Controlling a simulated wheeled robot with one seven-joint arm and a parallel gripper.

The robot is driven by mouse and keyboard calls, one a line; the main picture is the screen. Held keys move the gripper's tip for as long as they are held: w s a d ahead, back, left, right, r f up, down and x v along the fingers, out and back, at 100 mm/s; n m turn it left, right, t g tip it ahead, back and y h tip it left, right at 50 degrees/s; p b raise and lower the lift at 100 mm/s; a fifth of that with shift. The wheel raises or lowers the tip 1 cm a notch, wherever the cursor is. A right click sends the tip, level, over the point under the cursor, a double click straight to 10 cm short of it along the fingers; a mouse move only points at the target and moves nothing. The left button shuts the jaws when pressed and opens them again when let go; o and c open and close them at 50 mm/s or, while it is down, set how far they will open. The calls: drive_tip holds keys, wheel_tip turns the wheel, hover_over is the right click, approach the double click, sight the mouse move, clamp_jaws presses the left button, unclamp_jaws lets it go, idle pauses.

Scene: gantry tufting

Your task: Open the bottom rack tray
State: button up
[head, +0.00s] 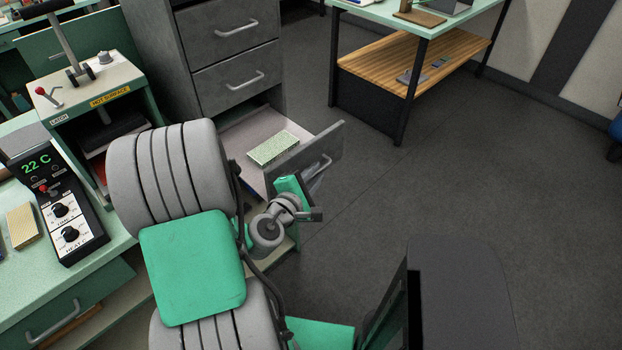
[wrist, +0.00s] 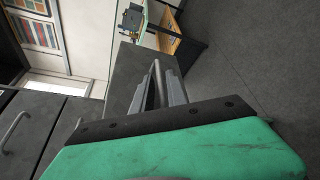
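The bottom rack tray (head: 256,133) is a drawer low in the grey cabinet, and it stands pulled out in the head view. Its dark front panel (head: 327,142) carries a silver bar handle (head: 319,165). A pale green speckled block (head: 273,148) lies inside. My gripper (head: 312,180) is at the handle, outside the front panel, and my arm hides part of the tray. In the wrist view my two fingers (wrist: 161,90) lie on either side of the handle bar (wrist: 157,77). I cannot tell whether they press on it.
Two closed drawers (head: 235,75) are above the tray. A green bench with a control box (head: 62,212) stands at the left. A table with a wooden lower shelf (head: 415,66) stands at the back. The grey floor (head: 390,200) to the right is clear.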

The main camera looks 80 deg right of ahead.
drive_tip(key=v, duration=0.6)
drive_tip(key=shift+b, duration=0.3)
drive_tip(key=shift+a, duration=0.15)
